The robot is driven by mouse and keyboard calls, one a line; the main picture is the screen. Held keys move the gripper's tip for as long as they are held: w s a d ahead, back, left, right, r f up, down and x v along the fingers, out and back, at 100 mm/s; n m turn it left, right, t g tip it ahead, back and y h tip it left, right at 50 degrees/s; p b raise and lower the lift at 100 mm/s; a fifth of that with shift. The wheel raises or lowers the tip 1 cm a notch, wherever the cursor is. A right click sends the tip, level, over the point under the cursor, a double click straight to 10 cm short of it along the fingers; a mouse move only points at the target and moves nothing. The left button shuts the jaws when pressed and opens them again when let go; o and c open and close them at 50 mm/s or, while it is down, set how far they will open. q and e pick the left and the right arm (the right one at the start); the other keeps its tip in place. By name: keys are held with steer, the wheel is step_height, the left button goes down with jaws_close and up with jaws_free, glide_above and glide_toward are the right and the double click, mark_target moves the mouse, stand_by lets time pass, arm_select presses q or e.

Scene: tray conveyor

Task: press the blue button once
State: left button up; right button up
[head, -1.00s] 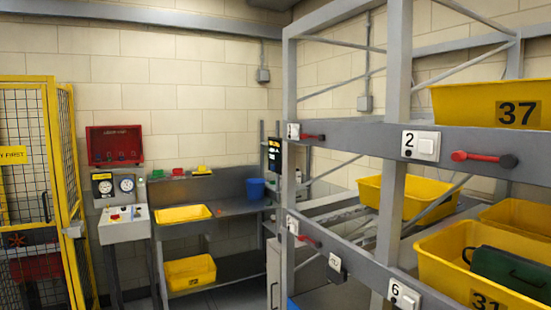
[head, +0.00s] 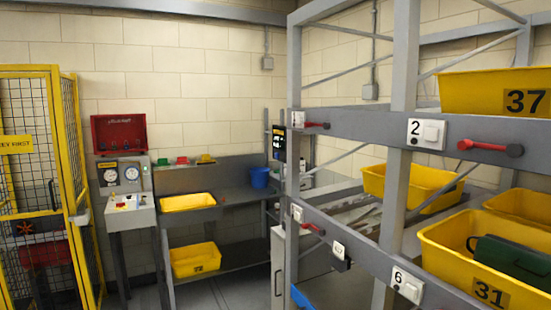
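A grey control console (head: 129,217) stands at the left in the head view, between the yellow cage and the workbench. Its sloped top carries a few small coloured controls (head: 127,203), one of them red. They are too small for me to single out a blue button with certainty. Two round gauges (head: 121,174) sit on a panel behind the console top. Neither of my grippers is in view.
A yellow mesh cage (head: 60,72) stands left of the console. A workbench (head: 230,196) with yellow trays and a blue bucket (head: 260,177) stands right of it. A grey rack (head: 350,128) with numbered yellow trays fills the right. Some bare floor (head: 215,296) shows below the bench.

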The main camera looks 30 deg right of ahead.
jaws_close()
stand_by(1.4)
